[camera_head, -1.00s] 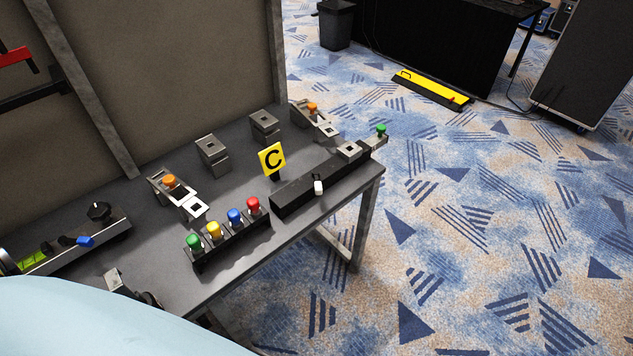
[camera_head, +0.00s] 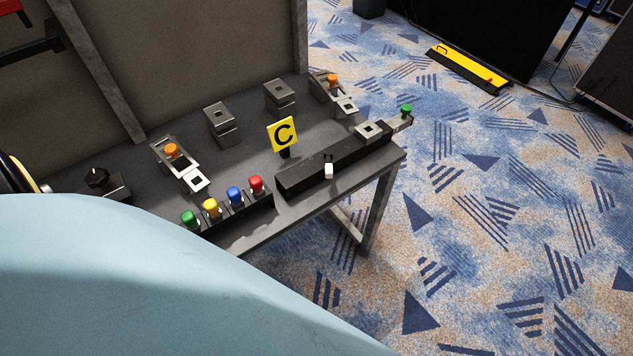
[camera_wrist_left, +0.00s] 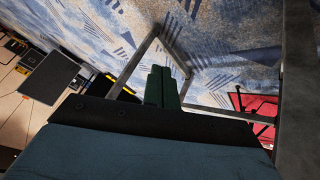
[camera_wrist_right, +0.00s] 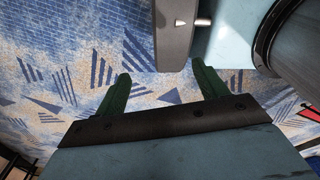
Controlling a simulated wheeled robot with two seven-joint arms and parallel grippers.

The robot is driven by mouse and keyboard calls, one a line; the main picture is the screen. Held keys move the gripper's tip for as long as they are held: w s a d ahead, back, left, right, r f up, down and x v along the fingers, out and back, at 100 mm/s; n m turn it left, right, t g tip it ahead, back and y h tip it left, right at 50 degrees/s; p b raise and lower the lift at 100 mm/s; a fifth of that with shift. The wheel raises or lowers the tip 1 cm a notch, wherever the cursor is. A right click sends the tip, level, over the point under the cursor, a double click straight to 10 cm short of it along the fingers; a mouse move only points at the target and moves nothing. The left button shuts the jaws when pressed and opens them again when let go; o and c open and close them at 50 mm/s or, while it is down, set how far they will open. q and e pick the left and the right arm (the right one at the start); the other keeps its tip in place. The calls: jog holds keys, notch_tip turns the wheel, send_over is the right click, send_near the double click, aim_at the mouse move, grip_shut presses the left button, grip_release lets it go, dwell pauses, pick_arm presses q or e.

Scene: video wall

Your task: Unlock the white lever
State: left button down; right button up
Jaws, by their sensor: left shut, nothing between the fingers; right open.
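The white lever (camera_head: 328,171) is a small white tab on the front of a long black block (camera_head: 300,176), near the table's front right edge in the head view. Neither gripper shows in the head view. In the left wrist view my left gripper (camera_wrist_left: 162,72) has its green fingers together with nothing between them, in front of metal frame legs and carpet. In the right wrist view my right gripper (camera_wrist_right: 160,80) has its fingers apart and empty, above carpet. The lever does not show clearly in either wrist view.
A row of coloured knobs, with a red one (camera_head: 256,184), stands left of the block. A yellow C sign (camera_head: 282,134) stands behind it. Metal latches with orange knobs (camera_head: 171,150) sit farther back. A pale blue surface covers the lower left. Open carpet lies right of the table (camera_head: 392,160).

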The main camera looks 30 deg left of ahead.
pick_arm(q)
jog(key=w+a+r+n+t+y+b, duration=0.25)
jog(key=w+r+n+t, duration=0.55)
jog(key=w+r, duration=0.6)
jog(key=a+r+n+t+y+b, duration=0.1)
jog(key=a+r+n+y, duration=0.3)
jog(key=r+n, duration=0.5)
notch_tip(320, 180, up, 3)
jog(key=shift+w+a+f+n+t+y+b, duration=0.2)
jog(key=shift+n+t+y+b, duration=0.1)
jog(key=shift+n+y, duration=0.1)
pick_arm(e)
jog(key=d+f, duration=0.2)
jog(key=f, duration=0.1)
jog(key=d+f, duration=0.1)
jog(key=f, duration=0.1)
jog(key=shift+s+d, duration=0.1)
jog(key=shift+s, duration=0.15)
